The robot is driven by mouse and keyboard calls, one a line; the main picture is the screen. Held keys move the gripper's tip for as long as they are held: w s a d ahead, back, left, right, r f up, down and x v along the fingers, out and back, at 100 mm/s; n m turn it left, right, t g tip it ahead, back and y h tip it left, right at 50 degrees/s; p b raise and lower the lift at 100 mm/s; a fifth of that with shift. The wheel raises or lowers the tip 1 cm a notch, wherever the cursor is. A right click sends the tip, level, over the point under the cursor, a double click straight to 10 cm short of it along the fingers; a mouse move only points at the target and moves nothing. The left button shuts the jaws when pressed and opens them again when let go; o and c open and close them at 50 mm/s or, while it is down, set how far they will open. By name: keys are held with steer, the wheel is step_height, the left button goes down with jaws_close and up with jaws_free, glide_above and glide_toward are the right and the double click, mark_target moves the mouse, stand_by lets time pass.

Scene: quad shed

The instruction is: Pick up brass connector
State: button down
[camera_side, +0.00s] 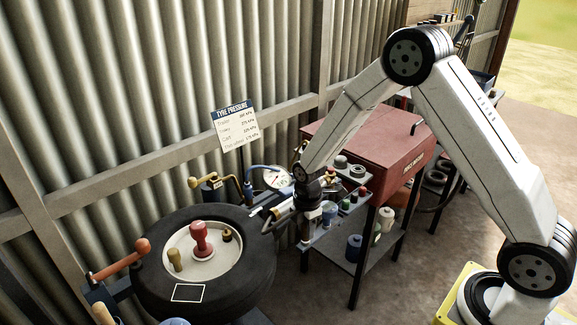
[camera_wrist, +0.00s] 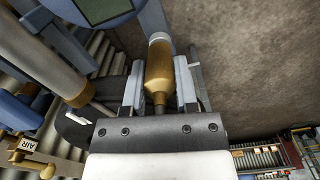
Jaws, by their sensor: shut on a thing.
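The brass connector (camera_wrist: 159,68) is a gold-coloured cylinder with a pale grey collar at its far end and a darker narrow tip near my gripper's palm. In the wrist view it lies between the two grey fingers of my gripper (camera_wrist: 160,84), which is shut on it. In the side view my gripper (camera_side: 272,213) is beside the tyre's right edge, below the round gauge. The connector cannot be made out clearly there. Whether its far end is joined to anything is unclear.
A tyre (camera_side: 262,265) lies flat at lower left, with a red knobbed piece (camera_side: 202,243) and small brass pieces inside its rim. A gauge (camera_side: 277,177) and a pressure sign (camera_side: 234,125) stand behind. A red cabinet (camera_side: 350,150) and a shelf of bottles are right. The floor is clear.

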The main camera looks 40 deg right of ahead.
steer(key=shift+r, duration=0.8)
steer(key=s+r, duration=1)
steer(key=s, duration=0.4)
steer(key=shift+a+r, duration=0.15)
steer(key=shift+r, duration=0.25)
steer(key=shift+w, duration=0.15)
steer(key=shift+w+a+f, duration=0.45)
steer(key=shift+w+a, duration=1.95)
steer(key=shift+w, duration=2.2)
steer(key=shift+w+a+f, duration=0.5)
steer(key=shift+w+a, duration=1.95)
steer(key=shift+w, duration=2.2)
steer(key=shift+w+a+f, duration=0.45)
steer(key=shift+w+a, duration=1.95)
steer(key=shift+w, duration=2.2)
